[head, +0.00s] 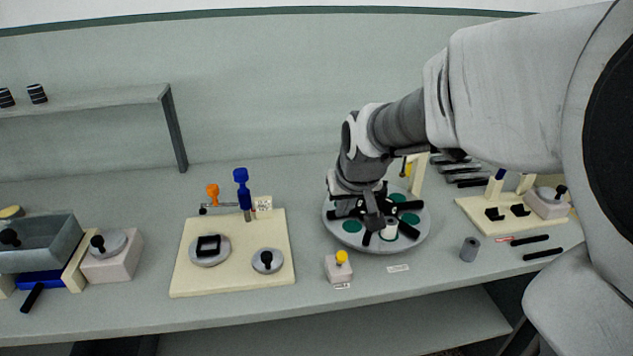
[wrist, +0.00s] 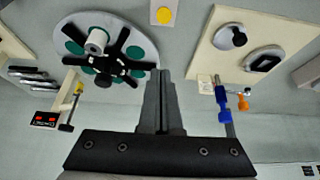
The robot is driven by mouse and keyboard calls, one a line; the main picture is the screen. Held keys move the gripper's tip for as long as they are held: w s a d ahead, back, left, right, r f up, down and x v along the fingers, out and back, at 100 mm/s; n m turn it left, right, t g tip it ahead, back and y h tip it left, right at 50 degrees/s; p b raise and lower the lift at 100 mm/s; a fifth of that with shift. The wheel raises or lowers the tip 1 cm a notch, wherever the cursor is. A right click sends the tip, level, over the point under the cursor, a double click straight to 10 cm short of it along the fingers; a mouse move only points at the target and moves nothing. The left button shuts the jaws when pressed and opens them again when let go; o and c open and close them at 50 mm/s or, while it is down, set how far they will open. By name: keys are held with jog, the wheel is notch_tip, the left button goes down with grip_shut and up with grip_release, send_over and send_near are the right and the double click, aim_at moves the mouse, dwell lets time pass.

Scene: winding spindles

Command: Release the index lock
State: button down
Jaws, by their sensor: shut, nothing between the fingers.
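The round turntable (head: 350,240) has green discs and a black spoked hub, with a pale spool (head: 389,230) on it; the turntable (wrist: 62,28) and the spool (wrist: 97,40) also show in the wrist view. A cream post (head: 419,175) with a yellow-tipped part (head: 407,169) stands behind it; the yellow part (wrist: 79,88) also shows in the wrist view. I cannot tell for certain which part is the index lock. My gripper (head: 373,222) is shut and empty, over the turntable in the head view; its fingers (wrist: 160,75) are together. My arm hides part of the turntable.
A small box with a yellow button (head: 341,257) stands in front of the turntable. A cream board (head: 235,280) with blue and orange uprights is left. Another cream fixture (head: 480,218), a grey cylinder (head: 470,249) and black bars are right. Bare bench lies along the front edge.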

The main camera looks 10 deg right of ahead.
jog(key=shift+s+r, duration=0.55)
jog(key=s+r+p, duration=0.2)
jog(key=s+r, duration=0.2)
jog(key=s, duration=0.5)
jog(key=s+r+p, duration=0.3)
jog(key=s+r, duration=0.2)
jog(key=s, duration=0.5)
jog(key=shift+s+a+r+p, duration=0.15)
jog(key=shift+a+r+p, duration=0.1)
jog(key=shift+p, duration=0.1)
